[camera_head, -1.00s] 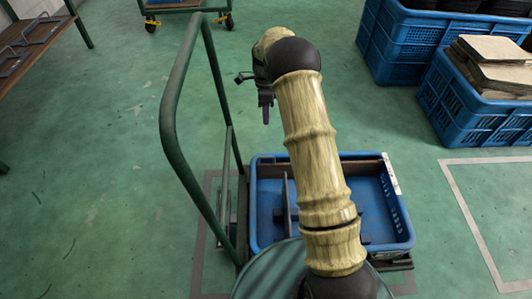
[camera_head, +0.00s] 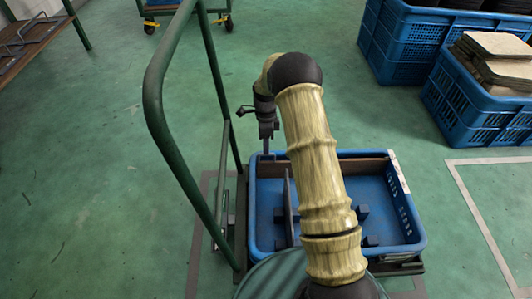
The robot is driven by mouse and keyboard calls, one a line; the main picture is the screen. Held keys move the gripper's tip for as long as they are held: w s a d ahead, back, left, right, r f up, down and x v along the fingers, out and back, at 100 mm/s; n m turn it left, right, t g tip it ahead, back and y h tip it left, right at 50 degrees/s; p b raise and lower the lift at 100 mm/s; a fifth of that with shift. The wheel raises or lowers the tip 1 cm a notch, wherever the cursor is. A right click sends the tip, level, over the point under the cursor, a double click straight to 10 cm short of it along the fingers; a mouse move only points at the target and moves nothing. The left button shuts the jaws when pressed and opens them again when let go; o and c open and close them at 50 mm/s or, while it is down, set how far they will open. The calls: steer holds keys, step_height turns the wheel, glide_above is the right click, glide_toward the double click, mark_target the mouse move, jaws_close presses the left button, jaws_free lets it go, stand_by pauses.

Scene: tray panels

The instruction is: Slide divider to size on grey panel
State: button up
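A blue tray (camera_head: 252,210) stands on a cart below my arm. A thin grey upright panel (camera_head: 289,205), perhaps the divider, stands in its left part, running front to back. My arm hides part of the tray's middle. My gripper (camera_head: 267,150) points down at the tray's back left rim, to the left of the panel's far end. Its fingers look narrow from here, and I cannot tell whether they are open or shut. No contact with the panel is visible.
Small dark blocks (camera_head: 362,212) sit on the tray floor. The cart's green handle rail (camera_head: 160,115) rises at the left, close to my gripper. Blue crates (camera_head: 475,115), one with flat boards (camera_head: 495,45), stand at the right. A brown table (camera_head: 25,40) is at the far left.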

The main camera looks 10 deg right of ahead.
steer(key=f, duration=0.2)
steer(key=shift+s+f+b, duration=0.25)
steer(key=shift+f+b, duration=0.05)
steer(key=shift+b, duration=0.05)
jaws_close()
